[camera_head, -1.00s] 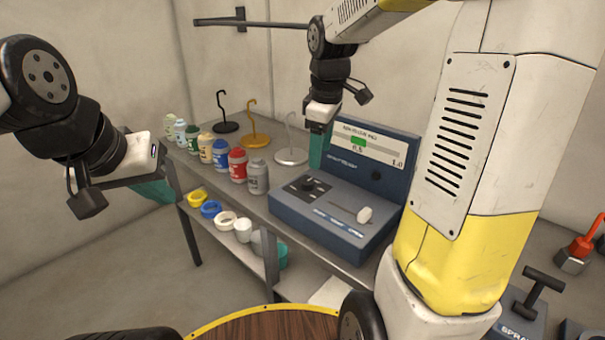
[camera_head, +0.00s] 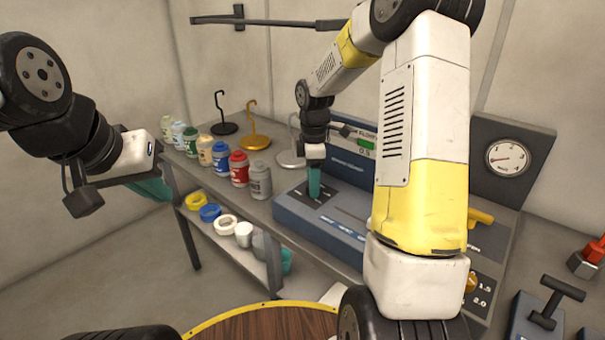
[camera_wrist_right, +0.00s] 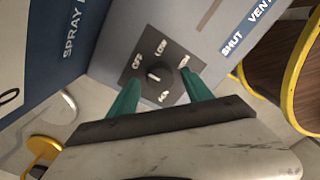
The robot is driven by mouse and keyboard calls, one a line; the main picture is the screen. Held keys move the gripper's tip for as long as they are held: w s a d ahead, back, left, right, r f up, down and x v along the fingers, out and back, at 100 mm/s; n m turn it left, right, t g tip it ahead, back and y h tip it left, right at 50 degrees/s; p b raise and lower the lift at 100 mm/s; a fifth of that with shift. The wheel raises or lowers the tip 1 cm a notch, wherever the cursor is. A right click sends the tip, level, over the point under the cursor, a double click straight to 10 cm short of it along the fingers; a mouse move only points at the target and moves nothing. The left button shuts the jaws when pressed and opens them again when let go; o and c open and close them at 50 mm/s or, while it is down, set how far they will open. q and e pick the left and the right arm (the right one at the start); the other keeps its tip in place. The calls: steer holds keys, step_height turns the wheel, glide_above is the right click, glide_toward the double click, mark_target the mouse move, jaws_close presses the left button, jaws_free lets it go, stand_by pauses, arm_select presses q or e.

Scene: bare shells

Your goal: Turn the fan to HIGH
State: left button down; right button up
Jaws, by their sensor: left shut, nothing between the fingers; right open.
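The fan knob (camera_wrist_right: 158,76) is a dark round dial on a dark square plate, in the right wrist view. A white pointer mark on it points toward the left side of the picture. OFF and LOW are readable around it; the other labels are unclear. My right gripper (camera_wrist_right: 161,76) is open, its teal fingers on either side of the knob; I cannot tell whether they touch it. In the head view my right gripper (camera_head: 314,192) is over the knob plate on the blue-grey console (camera_head: 290,213). My left gripper (camera_head: 155,189) is shut and empty, away from the bench at the left.
Several paint bottles (camera_head: 239,170) stand along the bench left of the console, with hooks on round bases (camera_head: 255,142) behind. A lower shelf holds tape rolls and cups. A gauge (camera_head: 508,157) stands right. My right arm hides part of the console.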

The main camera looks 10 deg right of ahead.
steer(key=shift+f, duration=0.2)
jaws_close()
